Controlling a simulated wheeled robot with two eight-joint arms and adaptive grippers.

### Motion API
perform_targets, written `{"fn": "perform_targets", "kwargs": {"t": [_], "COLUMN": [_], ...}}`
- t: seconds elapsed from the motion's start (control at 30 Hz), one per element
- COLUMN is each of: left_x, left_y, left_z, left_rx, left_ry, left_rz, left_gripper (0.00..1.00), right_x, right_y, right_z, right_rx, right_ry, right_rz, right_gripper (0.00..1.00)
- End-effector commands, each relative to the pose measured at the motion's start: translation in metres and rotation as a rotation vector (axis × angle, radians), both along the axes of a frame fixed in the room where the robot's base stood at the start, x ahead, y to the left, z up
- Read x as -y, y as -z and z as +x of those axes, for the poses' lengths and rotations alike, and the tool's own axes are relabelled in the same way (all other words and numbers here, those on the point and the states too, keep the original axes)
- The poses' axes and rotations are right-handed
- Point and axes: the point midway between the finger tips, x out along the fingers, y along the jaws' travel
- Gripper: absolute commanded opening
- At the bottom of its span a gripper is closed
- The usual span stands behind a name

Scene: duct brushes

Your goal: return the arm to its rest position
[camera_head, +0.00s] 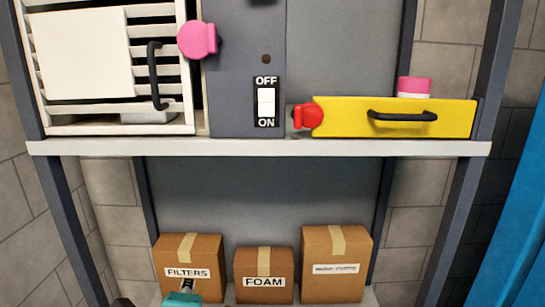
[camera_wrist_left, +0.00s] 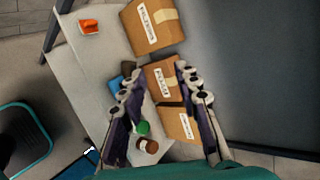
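In the left wrist view, the two fingers of my left gripper (camera_wrist_left: 156,80) stand apart with nothing held between them. The cardboard boxes seen between and beyond the fingers appear apart from them. In the head view, only a small teal part of what looks like my left arm (camera_head: 182,299) shows at the bottom edge, in front of the FILTERS box (camera_head: 188,258). The rest of that arm is out of frame. My right gripper is in neither view.
FOAM box (camera_head: 264,268) and a third box (camera_head: 336,262) stand on the lower shelf. Above are a white louvred door (camera_head: 60,105), an OFF/ON switch (camera_head: 266,102) and a yellow drawer (camera_head: 395,118). An orange item (camera_wrist_left: 89,26) and a green item (camera_wrist_left: 143,128) lie near the boxes.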

Motion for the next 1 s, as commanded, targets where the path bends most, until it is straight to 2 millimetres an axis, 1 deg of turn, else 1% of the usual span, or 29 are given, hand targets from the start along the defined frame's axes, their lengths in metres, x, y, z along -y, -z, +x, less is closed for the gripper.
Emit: {"fn": "perform_targets", "kwargs": {"t": [0.03, 0.07, 0.1, 0.17, 0.2, 0.27, 0.3, 0.4, 0.43, 0.5, 0.6, 0.67, 1.0], "left_x": [-0.008, -0.010, -0.014, -0.018, -0.020, -0.023, -0.024, -0.024, -0.024, -0.023, -0.021, -0.020, -0.020], "left_y": [0.056, 0.080, 0.113, 0.161, 0.194, 0.240, 0.269, 0.330, 0.343, 0.368, 0.386, 0.390, 0.391], "left_z": [0.000, -0.001, -0.003, -0.006, -0.009, -0.014, -0.017, -0.024, -0.027, -0.030, -0.034, -0.034, -0.035], "left_rx": [-0.015, -0.022, -0.031, -0.041, -0.045, -0.049, -0.051, -0.049, -0.049, -0.047, -0.045, -0.046, -0.046], "left_ry": [-0.091, -0.145, -0.221, -0.338, -0.420, -0.544, -0.625, -0.811, -0.858, -0.947, -1.024, -1.047, -1.048], "left_rz": [-0.119, -0.194, -0.297, -0.453, -0.559, -0.715, -0.817, -1.045, -1.101, -1.210, -1.305, -1.334, -1.336], "left_gripper": [0.32, 0.32, 0.32, 0.32, 0.32, 0.32, 0.32, 0.32, 0.32, 0.32, 0.32, 0.32, 0.32], "right_x": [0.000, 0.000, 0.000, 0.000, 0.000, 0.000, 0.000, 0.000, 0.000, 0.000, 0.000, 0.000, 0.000], "right_y": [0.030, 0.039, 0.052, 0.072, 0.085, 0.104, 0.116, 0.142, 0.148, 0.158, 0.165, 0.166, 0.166], "right_z": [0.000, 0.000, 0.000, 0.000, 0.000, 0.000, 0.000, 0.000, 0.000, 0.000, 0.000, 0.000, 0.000], "right_rx": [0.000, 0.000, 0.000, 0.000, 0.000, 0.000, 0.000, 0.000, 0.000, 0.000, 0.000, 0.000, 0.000], "right_ry": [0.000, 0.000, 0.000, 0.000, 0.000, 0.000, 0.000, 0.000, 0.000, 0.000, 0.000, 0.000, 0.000], "right_rz": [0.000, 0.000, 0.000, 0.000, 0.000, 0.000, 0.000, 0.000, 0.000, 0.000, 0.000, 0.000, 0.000], "right_gripper": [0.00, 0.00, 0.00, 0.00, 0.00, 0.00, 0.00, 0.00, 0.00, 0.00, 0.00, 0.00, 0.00]}}
